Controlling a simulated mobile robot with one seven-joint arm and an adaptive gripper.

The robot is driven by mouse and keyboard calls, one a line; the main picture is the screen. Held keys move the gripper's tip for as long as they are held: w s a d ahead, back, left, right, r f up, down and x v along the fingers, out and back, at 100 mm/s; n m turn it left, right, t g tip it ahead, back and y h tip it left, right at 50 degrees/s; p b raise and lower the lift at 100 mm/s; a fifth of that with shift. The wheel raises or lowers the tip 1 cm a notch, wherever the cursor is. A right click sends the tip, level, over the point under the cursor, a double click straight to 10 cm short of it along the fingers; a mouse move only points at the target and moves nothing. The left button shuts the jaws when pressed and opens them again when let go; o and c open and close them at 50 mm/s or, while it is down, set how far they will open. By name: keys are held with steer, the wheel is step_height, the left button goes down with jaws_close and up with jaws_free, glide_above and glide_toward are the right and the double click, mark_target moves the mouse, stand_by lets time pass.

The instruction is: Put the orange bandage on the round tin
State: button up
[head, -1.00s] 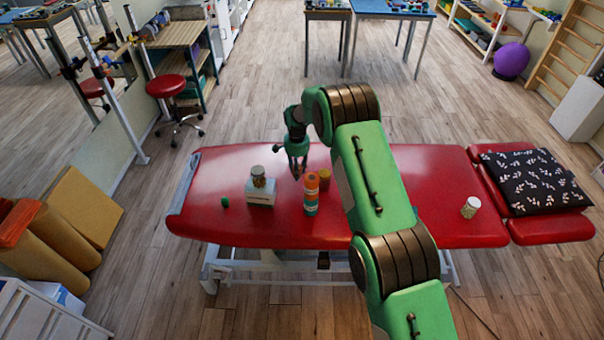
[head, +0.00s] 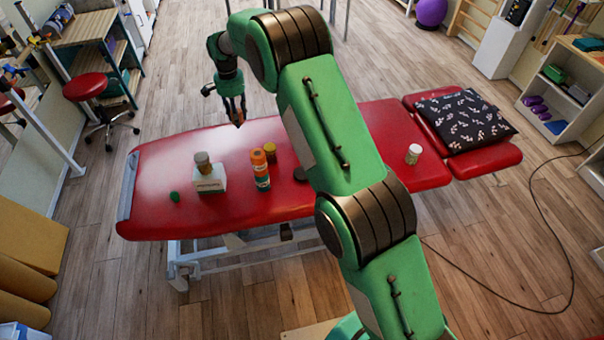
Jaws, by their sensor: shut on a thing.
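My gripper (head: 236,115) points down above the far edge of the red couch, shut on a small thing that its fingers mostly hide. I take it to be the orange bandage, but it is too small to make out. A dark, low round thing (head: 300,174) lies right of the bottle, close to my arm in the picture. Either could be the round tin; I cannot tell which. My gripper is apart from both, up and to their left in the picture.
On the red couch (head: 225,205), a jar (head: 202,160) stands on a white box (head: 210,181), with a small green thing (head: 175,197) to its left. A white-lidded jar (head: 414,153) and a patterned cushion (head: 463,120) are on the right. My arm hides part of the couch.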

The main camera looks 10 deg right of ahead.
steer(key=s+d+m+b, duration=0.1)
steer(key=s+d+b, duration=0.5)
steer(key=s+d, duration=1.8)
step_height(320, 180, down, 21)
steer(key=s, duration=0.1)
steer(key=shift+s+a, duration=0.2)
steer(key=shift+a, duration=0.2)
steer(key=b, duration=0.2)
glide_above(302, 172)
steer(key=shift+s+f, duration=0.15)
steer(key=shift+f, duration=0.65)
steer(key=shift+f, duration=0.1)
steer(key=shift+f+b, duration=0.7)
steer(key=shift+f, duration=0.95)
steer(key=shift+f, duration=0.15)
